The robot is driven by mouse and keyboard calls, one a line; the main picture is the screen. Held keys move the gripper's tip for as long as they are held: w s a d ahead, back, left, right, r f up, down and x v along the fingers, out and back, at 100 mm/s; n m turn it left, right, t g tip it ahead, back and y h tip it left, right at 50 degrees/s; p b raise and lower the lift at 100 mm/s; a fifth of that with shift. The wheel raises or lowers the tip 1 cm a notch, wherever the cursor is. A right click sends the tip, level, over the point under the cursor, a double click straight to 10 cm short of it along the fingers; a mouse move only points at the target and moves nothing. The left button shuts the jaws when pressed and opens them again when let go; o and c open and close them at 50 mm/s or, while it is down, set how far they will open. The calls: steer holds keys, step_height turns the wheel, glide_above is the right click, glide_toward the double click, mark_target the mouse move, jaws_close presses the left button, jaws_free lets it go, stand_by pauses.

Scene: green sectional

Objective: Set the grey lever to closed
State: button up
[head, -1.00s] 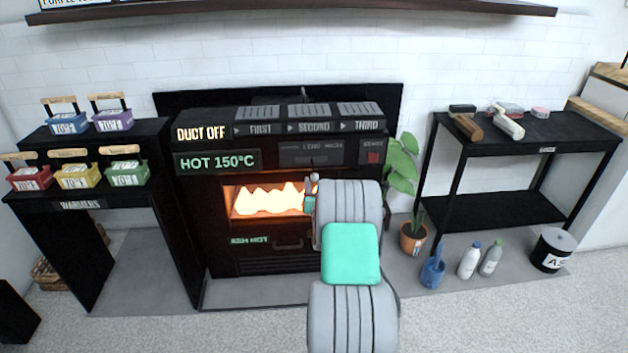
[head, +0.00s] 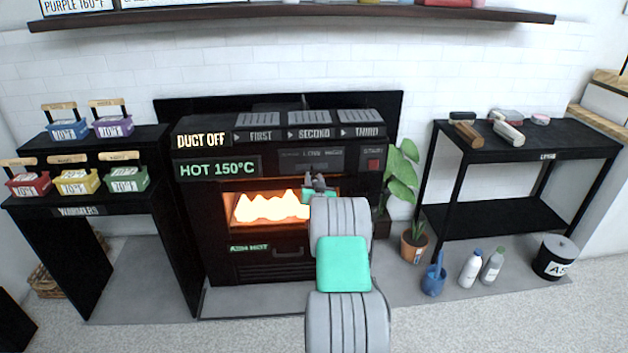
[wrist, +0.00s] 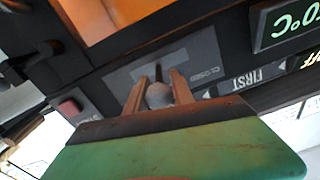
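The grey lever (wrist: 158,94) shows in the wrist view as a round grey knob in front of a dark slot in a grey panel (wrist: 203,50). The word CLOSED stands on the panel to the right of the slot in this view. My gripper (wrist: 158,86) has one finger on each side of the knob; whether both fingers press on it is not clear. In the head view my gripper (head: 319,183) is at the front of the black stove, just below the lever panel (head: 311,160). My arm and gripper hide the lever there.
The stove's glowing fire window (head: 268,207) is just below and left of my gripper. A sign reads HOT 150°C (head: 217,169); another reads DUCT OFF (head: 201,140). A red button (head: 373,163) is right of the panel. A potted plant (head: 413,246) stands to the right.

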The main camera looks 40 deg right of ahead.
jaws_close()
stand_by(0.9)
